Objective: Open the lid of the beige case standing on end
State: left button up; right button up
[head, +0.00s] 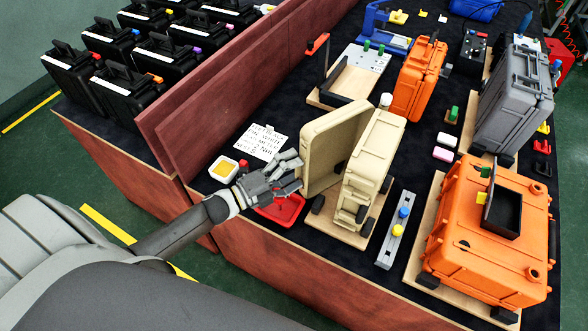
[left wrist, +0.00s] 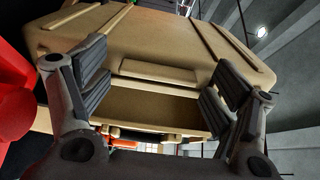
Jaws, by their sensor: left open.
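The beige case (head: 370,165) stands on end on a wooden board (head: 340,230). Its lid (head: 328,135) is swung partly open toward the left, with a V-shaped gap between lid and body. My left gripper (head: 298,172) is open and empty at the left, outer side of the lid. In the left wrist view, the beige case (left wrist: 150,50) fills the space ahead between the two spread fingers of my left gripper (left wrist: 158,88). I cannot tell whether a finger touches the lid. My right gripper is out of view.
A red tray (head: 283,212) lies beneath my left gripper. A white-and-yellow box (head: 223,169) and a written note (head: 262,142) lie left. A grey rail with knobs (head: 393,245) and a large orange case (head: 480,240) stand right. A red-brown partition (head: 220,85) runs behind.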

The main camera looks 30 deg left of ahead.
pick_arm(q)
jog(key=shift+s+a, duration=0.1)
jog(key=v, duration=1.1)
jog(key=shift+s+a, duration=0.15)
jog(key=shift+s, duration=0.2)
